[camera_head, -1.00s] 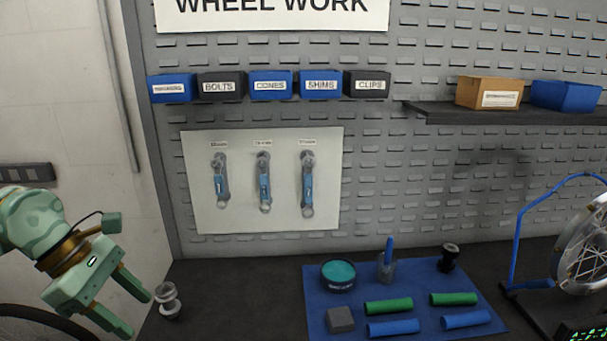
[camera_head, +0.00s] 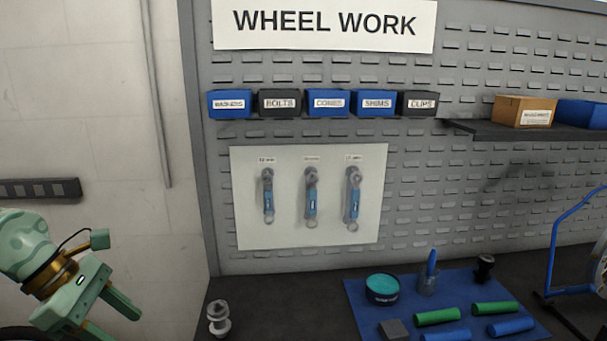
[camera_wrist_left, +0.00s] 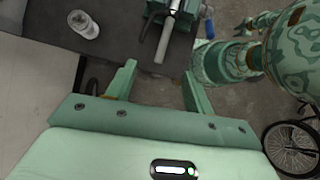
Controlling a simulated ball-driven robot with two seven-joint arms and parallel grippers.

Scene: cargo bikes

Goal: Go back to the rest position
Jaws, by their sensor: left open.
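My left gripper (camera_head: 120,328) hangs at the lower left of the head view, left of the bench. Its lower finger is cut off by the picture's bottom edge. In the left wrist view its two fingers (camera_wrist_left: 158,72) stand wide apart with nothing between them. A silver hub-like part (camera_head: 218,320) stands on the bench corner, to the right of the gripper and apart from it; it also shows at the upper left of the left wrist view (camera_wrist_left: 83,24).
A blue mat (camera_head: 365,300) on the bench holds a teal-topped tin (camera_head: 382,290), green grips and blue grips. Wrenches (camera_head: 311,200) hang on a white board. The left wrist view shows a pale rod (camera_wrist_left: 167,35) beyond the fingers and a spoked wheel (camera_wrist_left: 292,148) at lower right.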

